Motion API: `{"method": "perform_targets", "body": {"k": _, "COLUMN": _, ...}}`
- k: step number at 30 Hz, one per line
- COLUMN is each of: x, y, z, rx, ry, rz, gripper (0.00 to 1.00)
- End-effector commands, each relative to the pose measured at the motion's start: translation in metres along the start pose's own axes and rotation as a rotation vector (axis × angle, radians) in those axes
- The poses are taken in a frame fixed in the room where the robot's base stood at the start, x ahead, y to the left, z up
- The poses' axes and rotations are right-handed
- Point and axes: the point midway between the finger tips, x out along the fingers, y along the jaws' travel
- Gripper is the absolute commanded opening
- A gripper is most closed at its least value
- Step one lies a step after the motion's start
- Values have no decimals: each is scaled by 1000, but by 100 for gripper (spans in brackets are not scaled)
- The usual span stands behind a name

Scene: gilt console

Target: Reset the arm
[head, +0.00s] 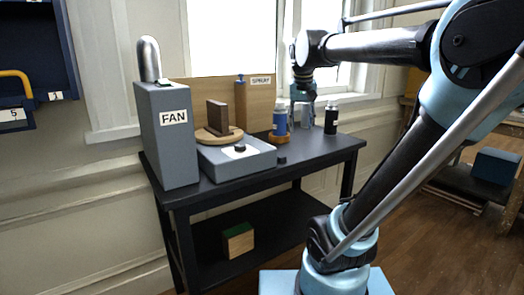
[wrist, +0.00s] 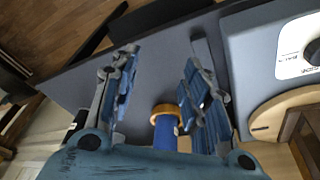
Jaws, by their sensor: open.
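My arm reaches over the dark table (head: 330,150) from the right, with my gripper (head: 304,122) pointing down near its back edge. In the wrist view, my gripper (wrist: 160,78) has its two blue-grey fingers wide apart. A blue bottle (head: 280,122) stands on a wooden ring base just left of my gripper in the head view. In the wrist view the blue bottle (wrist: 166,135) and its ring show between the fingers, partly cut off by my gripper's body. I see nothing gripped. Whether a finger touches the bottle cannot be told.
A grey FAN box (head: 168,150) with a metal pipe stands at the table's left. A grey unit (head: 238,160) with a dial, a round wooden stand (head: 207,136) with a brown block, a SPRAY board (head: 258,100) and a black bottle (head: 331,118) are nearby. The front right tabletop is clear.

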Motion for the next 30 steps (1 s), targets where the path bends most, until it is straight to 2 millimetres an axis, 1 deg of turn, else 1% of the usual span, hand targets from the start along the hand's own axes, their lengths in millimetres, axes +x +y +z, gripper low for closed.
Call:
{"method": "perform_targets", "body": {"k": 1, "x": 16, "y": 9, "z": 20, "rx": -1, "ry": -5, "rz": -1, "gripper": 42}}
{"method": "perform_targets", "body": {"k": 5, "x": 56, "y": 25, "z": 67, "rx": -17, "ry": -17, "rz": -10, "gripper": 42}}
{"method": "perform_targets", "body": {"k": 6, "x": 69, "y": 29, "z": 81, "rx": -21, "ry": -20, "rz": -13, "gripper": 42}}
{"method": "perform_targets", "body": {"k": 8, "x": 88, "y": 35, "z": 104, "rx": -29, "ry": -25, "rz": -17, "gripper": 42}}
{"method": "perform_targets", "body": {"k": 9, "x": 102, "y": 39, "z": 118, "rx": -34, "ry": -29, "rz": -20, "gripper": 42}}
{"method": "perform_targets", "body": {"k": 11, "x": 121, "y": 43, "z": 140, "rx": -41, "ry": -33, "rz": -25, "gripper": 42}}
{"method": "perform_targets", "body": {"k": 12, "x": 134, "y": 46, "z": 155, "rx": -45, "ry": -36, "rz": -28, "gripper": 42}}
{"method": "perform_targets", "body": {"k": 15, "x": 164, "y": 51, "z": 187, "rx": -57, "ry": -42, "rz": -35, "gripper": 42}}
{"method": "perform_targets", "body": {"k": 18, "x": 187, "y": 53, "z": 211, "rx": -66, "ry": -47, "rz": -42, "gripper": 42}}
{"method": "perform_targets", "body": {"k": 21, "x": 202, "y": 54, "z": 226, "rx": -73, "ry": -49, "rz": -46, "gripper": 42}}
{"method": "perform_targets", "body": {"k": 23, "x": 207, "y": 55, "z": 232, "rx": -75, "ry": -50, "rz": -47, "gripper": 42}}
{"method": "perform_targets", "body": {"k": 30, "x": 209, "y": 55, "z": 234, "rx": -77, "ry": -50, "rz": -48, "gripper": 42}}
